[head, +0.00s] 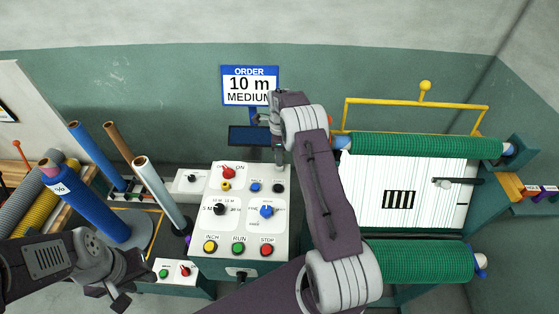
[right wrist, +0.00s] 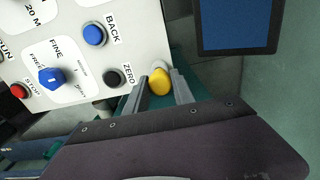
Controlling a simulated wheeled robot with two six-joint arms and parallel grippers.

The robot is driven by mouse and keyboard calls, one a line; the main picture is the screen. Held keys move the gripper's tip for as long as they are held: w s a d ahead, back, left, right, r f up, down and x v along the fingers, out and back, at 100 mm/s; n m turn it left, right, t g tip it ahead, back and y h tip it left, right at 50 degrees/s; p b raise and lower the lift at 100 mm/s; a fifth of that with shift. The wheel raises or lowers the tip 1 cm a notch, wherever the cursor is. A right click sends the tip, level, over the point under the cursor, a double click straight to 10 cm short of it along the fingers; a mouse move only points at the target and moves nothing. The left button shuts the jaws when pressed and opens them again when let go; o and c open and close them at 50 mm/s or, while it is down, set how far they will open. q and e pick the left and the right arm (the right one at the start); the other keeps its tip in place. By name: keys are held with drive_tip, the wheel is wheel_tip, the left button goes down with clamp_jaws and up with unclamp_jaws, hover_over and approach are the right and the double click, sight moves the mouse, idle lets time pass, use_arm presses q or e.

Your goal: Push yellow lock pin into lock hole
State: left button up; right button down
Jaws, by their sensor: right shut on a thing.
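The yellow lock pin (right wrist: 160,82) shows its rounded yellow end between the fingers of my right gripper (right wrist: 158,92) in the right wrist view. That gripper is shut on it, beside the control panel's edge near the ZERO button. A pale round part shows just behind the yellow end. In the head view my right gripper (head: 279,158) points down at the panel's upper right corner, and the pin is not visible there. I cannot make out the lock hole in either view. My left gripper (head: 118,298) is low at the left, away from the panel; its jaw opening is unclear.
The white control panel (head: 238,228) carries several knobs and buttons. A dark blue screen (right wrist: 238,22) stands close to my right gripper. Green netting rolls (head: 425,146) and a white slatted board (head: 360,190) lie right of my right arm. Upright rolls (head: 160,190) stand at the left.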

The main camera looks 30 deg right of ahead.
drive_tip(key=shift+r, duration=0.1)
drive_tip(key=shift+r+p, duration=1.45)
drive_tip(key=shift+r, duration=0.45)
wheel_tip(320, 180, up, 4)
drive_tip(key=p, duration=0.3)
